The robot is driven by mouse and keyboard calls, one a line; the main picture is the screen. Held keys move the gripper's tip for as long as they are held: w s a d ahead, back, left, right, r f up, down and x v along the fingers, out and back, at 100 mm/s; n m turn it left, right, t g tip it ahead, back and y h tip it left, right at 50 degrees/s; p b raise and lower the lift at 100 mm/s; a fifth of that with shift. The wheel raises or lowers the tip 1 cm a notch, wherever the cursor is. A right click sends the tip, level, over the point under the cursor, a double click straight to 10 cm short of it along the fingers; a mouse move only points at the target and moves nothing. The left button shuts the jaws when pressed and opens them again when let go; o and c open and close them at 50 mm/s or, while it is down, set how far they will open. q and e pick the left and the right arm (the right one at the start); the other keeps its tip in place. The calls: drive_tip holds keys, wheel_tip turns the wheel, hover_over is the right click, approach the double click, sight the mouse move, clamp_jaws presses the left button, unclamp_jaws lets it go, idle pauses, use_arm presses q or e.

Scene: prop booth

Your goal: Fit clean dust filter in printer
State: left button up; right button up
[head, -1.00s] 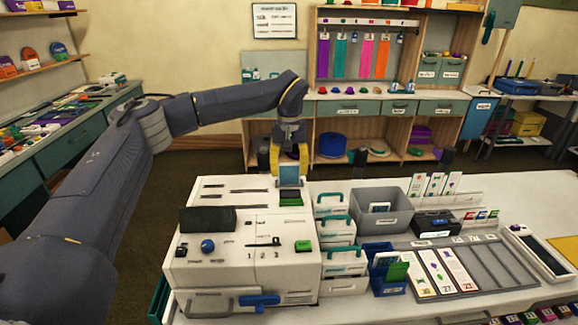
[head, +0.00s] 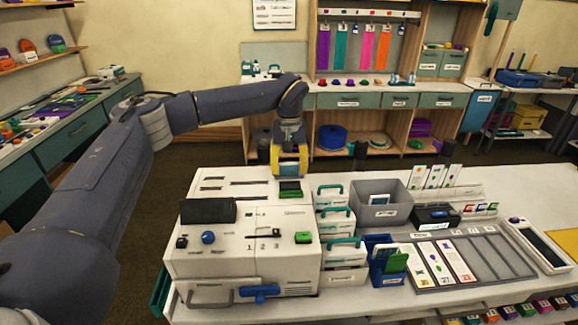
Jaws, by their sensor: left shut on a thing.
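The printer (head: 245,268) is a large white box at the front left of the table, with knobs, a 1-2-3 slider and a blue lever on its front. My left gripper (head: 289,174) is over its back right top, shut on the dust filter (head: 290,187). Only a small green-and-dark upper part of the filter shows, low at the printer's top. Its lower part is hidden, and I cannot tell how deep it sits. My right gripper is not in view.
Several white boxes with teal handles (head: 334,222) stand right of the printer. Beyond are a grey bin (head: 372,212), a blue holder (head: 388,276) with a green item, and a card tray (head: 490,255).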

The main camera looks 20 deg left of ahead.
use_arm(q)
drive_tip(key=shift+f, duration=0.15)
idle(0.4)
drive_tip(key=o, duration=0.8)
wheel_tip(320, 180, up, 12)
drive_tip(key=shift+r, duration=0.1)
idle(0.9)
